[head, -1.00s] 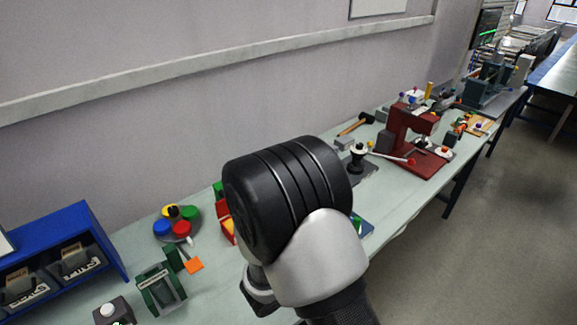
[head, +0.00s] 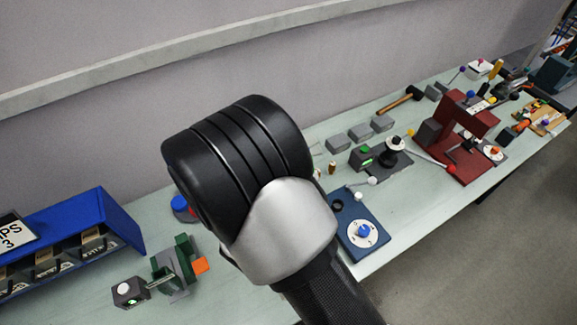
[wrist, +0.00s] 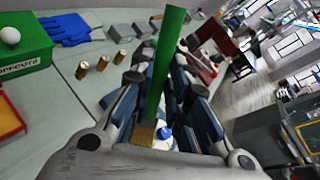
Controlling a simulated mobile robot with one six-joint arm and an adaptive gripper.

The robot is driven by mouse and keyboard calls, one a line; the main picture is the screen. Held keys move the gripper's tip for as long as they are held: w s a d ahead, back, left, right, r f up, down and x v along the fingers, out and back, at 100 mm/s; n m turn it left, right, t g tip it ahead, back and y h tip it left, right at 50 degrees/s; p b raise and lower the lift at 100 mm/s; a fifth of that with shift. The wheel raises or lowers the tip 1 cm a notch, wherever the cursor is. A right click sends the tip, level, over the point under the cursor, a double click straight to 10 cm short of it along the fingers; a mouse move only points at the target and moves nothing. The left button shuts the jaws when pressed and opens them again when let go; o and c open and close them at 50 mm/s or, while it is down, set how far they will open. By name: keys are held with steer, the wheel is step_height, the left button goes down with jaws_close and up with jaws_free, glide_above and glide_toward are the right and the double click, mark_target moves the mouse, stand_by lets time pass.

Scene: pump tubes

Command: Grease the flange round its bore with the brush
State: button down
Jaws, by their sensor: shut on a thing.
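My gripper (wrist: 168,100) is shut on the brush (wrist: 165,60) in the wrist view. The brush has a long green handle between the dark fingers and a tan bristle block (wrist: 144,132) at its lower end. In the head view my own arm hides the gripper and brush. A blue plate (head: 351,205) lies on the bench right of my arm. It carries a white disc with a blue centre and a dark ring. I cannot tell for sure which part is the flange. A blue-and-white part (wrist: 164,133) shows beside the bristles; contact cannot be told.
A green vise-like fixture (head: 178,268) and a grey button box (head: 130,292) stand at front left, near a blue rack (head: 90,235). A dark round-topped fixture (head: 395,155) and a red press (head: 465,135) stand at right. Several brass cylinders (wrist: 103,64) stand in the wrist view.

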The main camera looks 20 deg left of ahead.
steer(key=a+f, duration=0.1)
steer(key=s+a+f+n+y+b, duration=0.1)
steer(key=s+a+f+n+b, duration=0.1)
steer(key=a, duration=0.1)
steer(key=shift+s+f+y, duration=0.1)
steer(key=shift+f+y, duration=0.2)
steer(key=shift+f, duration=0.05)
